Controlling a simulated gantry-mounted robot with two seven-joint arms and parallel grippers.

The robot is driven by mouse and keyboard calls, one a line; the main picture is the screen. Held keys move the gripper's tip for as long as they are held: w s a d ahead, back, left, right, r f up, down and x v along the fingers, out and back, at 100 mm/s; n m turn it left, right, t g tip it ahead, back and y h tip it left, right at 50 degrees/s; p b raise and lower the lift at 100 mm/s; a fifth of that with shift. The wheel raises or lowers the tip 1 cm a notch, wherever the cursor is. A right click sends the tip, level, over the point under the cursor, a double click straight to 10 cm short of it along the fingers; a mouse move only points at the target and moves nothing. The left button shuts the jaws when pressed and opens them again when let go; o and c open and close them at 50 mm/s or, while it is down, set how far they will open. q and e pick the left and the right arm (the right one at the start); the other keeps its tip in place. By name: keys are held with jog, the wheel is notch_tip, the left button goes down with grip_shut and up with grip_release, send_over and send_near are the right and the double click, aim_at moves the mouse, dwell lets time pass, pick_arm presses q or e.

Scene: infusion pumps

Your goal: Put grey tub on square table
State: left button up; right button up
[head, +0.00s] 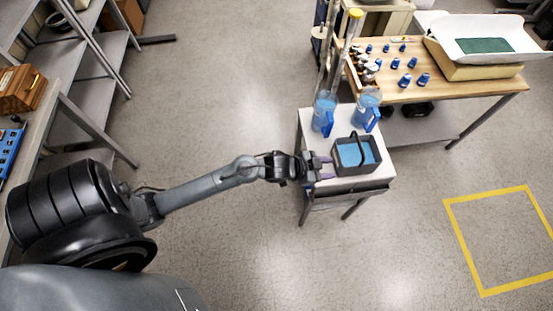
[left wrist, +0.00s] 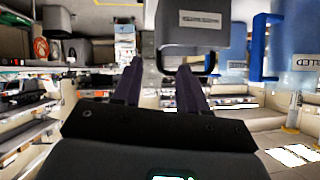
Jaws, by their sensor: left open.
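The grey tub (head: 342,155) is a dark box with a handle across its top and blue inside. It appears to stand upright on the small white-topped square table (head: 312,140), near the front. My left gripper (head: 326,168) is open, its two purple-dark fingers pointing at the tub's left side. In the left wrist view the tub (left wrist: 190,25) shows a pale label and a dark handle loop, just beyond the fingertips of the gripper (left wrist: 158,72). Whether the fingers touch the tub is unclear. My right gripper is not in view.
Two jugs of blue liquid with blue handles (head: 325,112) (head: 368,108) stand behind the tub. A wooden table (head: 440,83) with several blue-capped items and a scale (head: 480,45) is at the back right. Shelves (head: 90,50) line the left. A yellow floor outline (head: 490,290) lies right.

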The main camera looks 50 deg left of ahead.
pick_arm(q)
jog(key=s+r+n+g+y, duration=0.2)
jog(key=s+g, duration=0.5)
jog(key=s, duration=1.5)
jog(key=shift+r+n+y, duration=0.2)
jog(key=shift+n+y, duration=0.7)
jog(key=shift+n, duration=0.2)
notch_tip(320, 180, up, 27)
jog(key=p, duration=2.6)
jog(key=shift+p, duration=0.35)
jog(key=shift+f, duration=0.1)
